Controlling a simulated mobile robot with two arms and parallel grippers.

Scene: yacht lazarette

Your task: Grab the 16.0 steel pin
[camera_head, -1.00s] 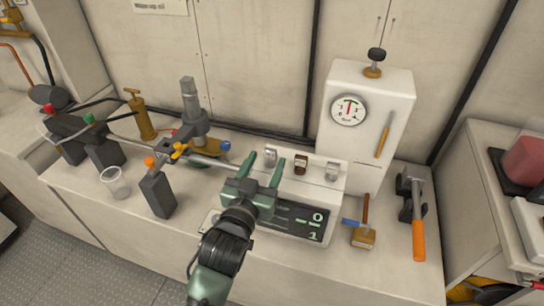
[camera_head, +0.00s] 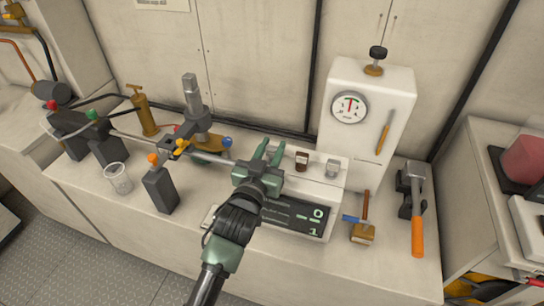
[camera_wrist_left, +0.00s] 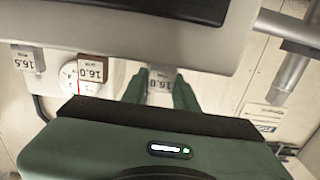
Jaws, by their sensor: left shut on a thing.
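The pins stand in a row on top of the white unit with a dark display (camera_head: 308,222). In the left wrist view, a pale metal piece labelled 16.0 (camera_wrist_left: 160,85) sits between the fingertips of my left gripper (camera_head: 269,153). The gripper is shut on this piece, which the fingers hide in the head view. A brown pin (camera_head: 302,160), also labelled 16.0 (camera_wrist_left: 93,68), stands to the right in the head view. A pale pin (camera_head: 331,168) farther right carries a 16.5 label (camera_wrist_left: 22,58). My right gripper is not in view.
A tall white press with a dial (camera_head: 368,120) stands behind right. A grey microscope-like stand (camera_head: 194,110) and a rod on blocks (camera_head: 162,190) are to the left.

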